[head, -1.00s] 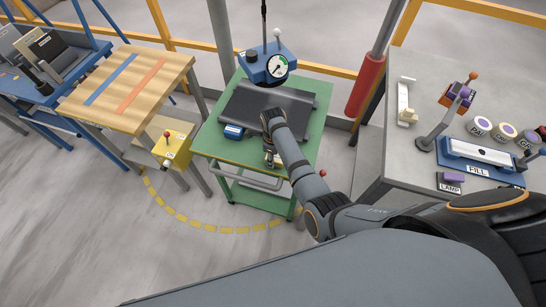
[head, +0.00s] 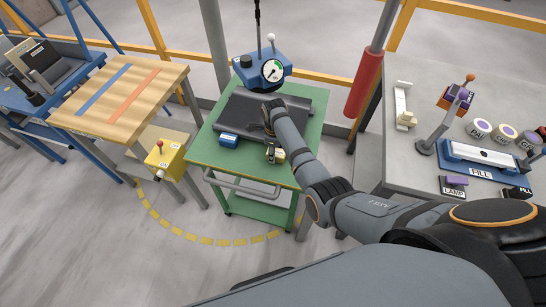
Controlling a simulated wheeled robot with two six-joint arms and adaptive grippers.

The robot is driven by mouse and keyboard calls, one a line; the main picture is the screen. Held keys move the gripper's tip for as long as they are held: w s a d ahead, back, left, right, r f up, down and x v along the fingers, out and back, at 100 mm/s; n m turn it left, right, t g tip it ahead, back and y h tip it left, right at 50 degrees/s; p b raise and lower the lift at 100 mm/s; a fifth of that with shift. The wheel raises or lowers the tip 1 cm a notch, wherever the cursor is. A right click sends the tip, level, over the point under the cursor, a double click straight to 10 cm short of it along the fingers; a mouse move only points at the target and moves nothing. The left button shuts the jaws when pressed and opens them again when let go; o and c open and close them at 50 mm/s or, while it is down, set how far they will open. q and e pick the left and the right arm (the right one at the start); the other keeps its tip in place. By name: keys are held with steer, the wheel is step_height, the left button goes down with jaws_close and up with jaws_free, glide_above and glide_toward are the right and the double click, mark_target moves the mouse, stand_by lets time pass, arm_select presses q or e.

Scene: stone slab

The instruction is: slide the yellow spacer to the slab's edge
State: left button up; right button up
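A dark slab (head: 312,113) lies on the green cart (head: 205,150) in the head view. My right arm reaches over it from the right, and its dark gripper (head: 262,127) is low over the slab's front part. The wrist covers much of the gripper, so I cannot tell whether its fingers are open or shut. A small tan-yellow piece (head: 277,156) shows beside the forearm near the slab's front edge; I cannot tell whether it is the yellow spacer. My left gripper is not in view.
A blue block (head: 229,140) sits at the slab's front left. A blue device with a round gauge (head: 272,70) stands behind the slab. A wooden table (head: 145,75) is to the left, and a grey bench (head: 420,160) with fixtures is to the right.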

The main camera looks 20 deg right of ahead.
steer(key=shift+w+d, duration=0.5)
steer(key=shift+w, duration=0.15)
steer(key=o, duration=1.2)
steer(key=shift+r, duration=0.1)
steer(key=shift+o, duration=0.2)
step_height(320, 180, up, 12)
